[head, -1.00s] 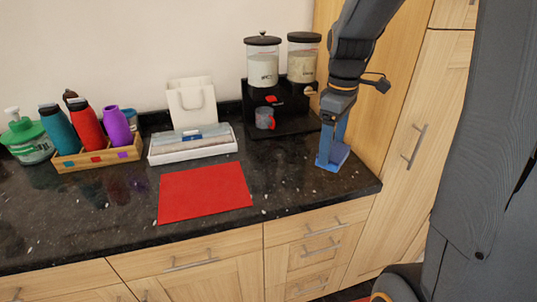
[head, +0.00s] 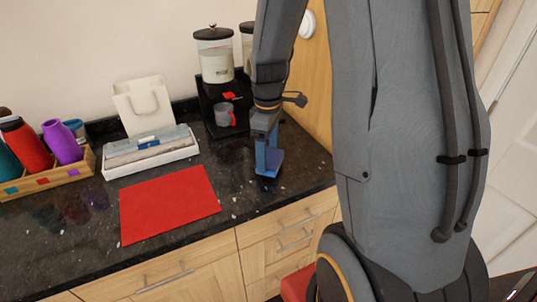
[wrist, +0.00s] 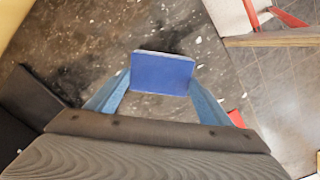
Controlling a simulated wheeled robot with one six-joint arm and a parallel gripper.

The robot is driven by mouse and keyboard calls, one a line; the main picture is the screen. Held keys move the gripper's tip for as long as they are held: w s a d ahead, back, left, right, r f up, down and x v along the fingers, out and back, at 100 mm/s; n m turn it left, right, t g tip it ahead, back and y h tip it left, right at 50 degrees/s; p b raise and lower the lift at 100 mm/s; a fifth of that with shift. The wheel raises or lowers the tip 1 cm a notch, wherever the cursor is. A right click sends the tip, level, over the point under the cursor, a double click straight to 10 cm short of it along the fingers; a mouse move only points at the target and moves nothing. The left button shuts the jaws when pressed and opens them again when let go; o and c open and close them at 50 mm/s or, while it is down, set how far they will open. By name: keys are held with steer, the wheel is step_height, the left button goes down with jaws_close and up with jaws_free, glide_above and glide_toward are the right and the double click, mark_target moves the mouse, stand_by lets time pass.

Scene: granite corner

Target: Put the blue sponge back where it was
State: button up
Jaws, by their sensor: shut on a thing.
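The blue sponge (wrist: 162,73) is a small blue block between my fingertips in the wrist view. My gripper (head: 267,168) points down over the dark counter, to the right of the red mat, and is shut on the sponge. In the head view the sponge (head: 270,163) is partly hidden by the blue fingers. Whether it touches the counter cannot be told.
A red mat (head: 168,204) lies on the dark granite counter (head: 245,203). Behind stand a white tray (head: 150,160) with boxes, a black stand (head: 212,120) with a grey-red mug (head: 225,115) and jars, and a wooden crate (head: 45,180) with bottles at left. The counter's front edge is close.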

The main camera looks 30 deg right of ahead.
mark_target(268, 157)
steer(key=shift+f, duration=0.75)
steer(key=shift+f, duration=0.1)
steer(key=o, duration=0.9)
step_height(268, 157, up, 12)
steer(key=b, duration=0.3)
steer(key=s+a+f+m, duration=0.2)
steer(key=s+a, duration=0.1)
steer(key=s+a+f+m+t, duration=0.1)
steer(key=s+a+f+m, duration=0.1)
steer(key=s+f+m, duration=0.1)
steer(key=s+a+f+m, duration=0.3)
steer(key=s, duration=0.1)
steer(key=shift+s+a, duration=0.1)
steer(key=shift+a, duration=0.2)
steer(key=shift+s+a+f+m+t, duration=0.15)
steer(key=shift+s+m+t, duration=0.15)
steer(key=shift+m, duration=0.2)
